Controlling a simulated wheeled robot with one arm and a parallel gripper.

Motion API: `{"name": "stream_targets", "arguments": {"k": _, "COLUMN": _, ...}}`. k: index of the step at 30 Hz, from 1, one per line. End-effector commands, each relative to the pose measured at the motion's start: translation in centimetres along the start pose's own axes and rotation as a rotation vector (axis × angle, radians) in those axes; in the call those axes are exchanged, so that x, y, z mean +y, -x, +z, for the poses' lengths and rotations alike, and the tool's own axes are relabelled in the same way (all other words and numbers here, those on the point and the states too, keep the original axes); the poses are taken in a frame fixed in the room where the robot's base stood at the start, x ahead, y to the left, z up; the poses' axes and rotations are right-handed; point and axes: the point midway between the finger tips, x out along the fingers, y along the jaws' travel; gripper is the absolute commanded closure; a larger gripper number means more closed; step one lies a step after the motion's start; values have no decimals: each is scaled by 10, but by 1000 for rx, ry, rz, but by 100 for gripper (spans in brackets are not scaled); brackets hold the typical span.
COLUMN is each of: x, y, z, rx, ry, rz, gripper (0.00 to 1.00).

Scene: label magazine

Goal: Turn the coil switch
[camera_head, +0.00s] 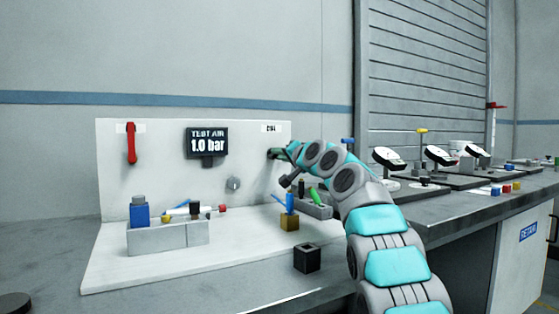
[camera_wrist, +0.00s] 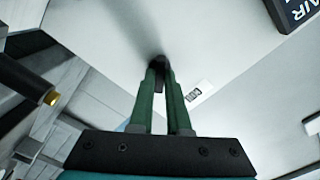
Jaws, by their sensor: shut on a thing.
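The coil switch (camera_wrist: 159,61) is a small dark knob on the white upright panel (camera_head: 110,185), under a small label (camera_head: 271,128) too small to read surely. My gripper (camera_head: 277,153) reaches the panel from the right. In the wrist view my gripper (camera_wrist: 160,80) has its two green fingers closed together at the tips on the dark knob. The fingertips hide most of the knob, so its turned position cannot be told.
A red lever (camera_head: 131,145) and a display (camera_head: 206,142) reading "TEST AIR 1.0 bar" are on the panel to the left. A grey tray (camera_head: 145,242) with small parts stands below. A black block (camera_head: 307,258) and a brass-coloured block (camera_head: 290,222) stand near my arm.

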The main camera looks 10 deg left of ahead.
Motion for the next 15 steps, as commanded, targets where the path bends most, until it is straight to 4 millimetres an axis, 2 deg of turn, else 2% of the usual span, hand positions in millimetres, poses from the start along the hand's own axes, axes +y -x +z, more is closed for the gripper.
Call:
{"name": "stream_targets", "arguments": {"k": 6, "x": 2, "y": -1, "z": 2, "rx": -1, "ry": 83, "rz": 0, "gripper": 100}}
{"name": "stream_targets", "arguments": {"k": 15, "x": 3, "y": -1, "z": 2, "rx": -5, "ry": 116, "rz": 3, "gripper": 100}}
